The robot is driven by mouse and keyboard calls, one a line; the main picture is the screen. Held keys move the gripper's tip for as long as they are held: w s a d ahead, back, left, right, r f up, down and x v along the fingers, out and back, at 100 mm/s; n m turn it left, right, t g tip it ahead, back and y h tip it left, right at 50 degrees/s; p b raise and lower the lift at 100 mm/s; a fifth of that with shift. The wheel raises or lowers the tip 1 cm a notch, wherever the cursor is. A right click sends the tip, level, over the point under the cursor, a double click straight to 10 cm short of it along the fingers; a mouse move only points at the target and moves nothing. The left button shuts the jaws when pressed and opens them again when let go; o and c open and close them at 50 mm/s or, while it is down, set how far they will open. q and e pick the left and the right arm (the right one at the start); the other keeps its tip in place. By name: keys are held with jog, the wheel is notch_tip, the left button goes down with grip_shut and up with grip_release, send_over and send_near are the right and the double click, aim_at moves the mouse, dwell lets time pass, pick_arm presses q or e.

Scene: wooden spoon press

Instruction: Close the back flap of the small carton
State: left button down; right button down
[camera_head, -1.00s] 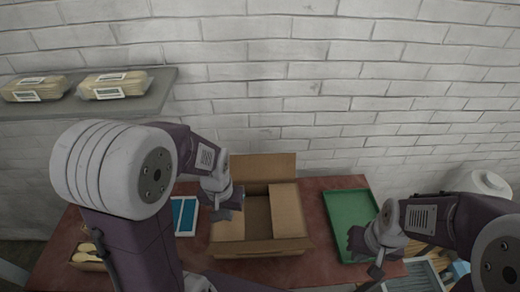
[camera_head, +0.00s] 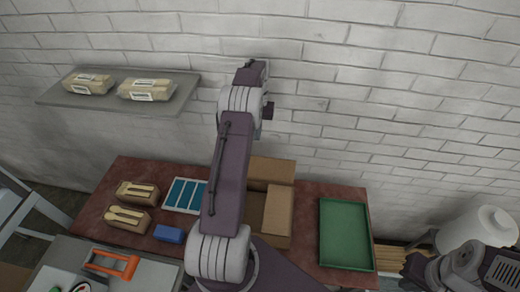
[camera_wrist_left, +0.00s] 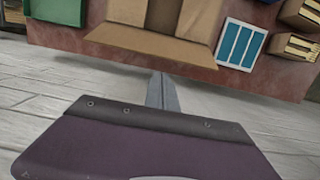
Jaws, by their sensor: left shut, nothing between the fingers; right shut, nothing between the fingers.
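The small brown carton (camera_head: 278,212) stands on the red table, partly hidden behind my left arm in the head view. Its back flap (camera_head: 272,170) stands up, and part of the inside is open to view. In the left wrist view the carton's flap (camera_wrist_left: 150,45) shows at the top edge. My right gripper (camera_head: 412,266) is shut and empty at the lower right, far from the carton.
A green tray (camera_head: 346,234) lies right of the carton. A blue-and-white tray (camera_head: 185,195), a blue block (camera_head: 169,234) and boxes of wooden spoons (camera_head: 128,218) are to the left. A shelf (camera_head: 120,98) with packs hangs on the brick wall behind.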

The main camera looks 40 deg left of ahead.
pick_arm(q)
jog(key=p, duration=0.2)
send_over(259, 169)
jog(key=w+a, duration=0.3)
jog(key=a, duration=0.1)
notch_tip(259, 169, down, 8)
jog(key=shift+d+b, duration=0.2)
jog(key=shift+b, duration=0.1)
jog(key=shift+w, duration=0.1)
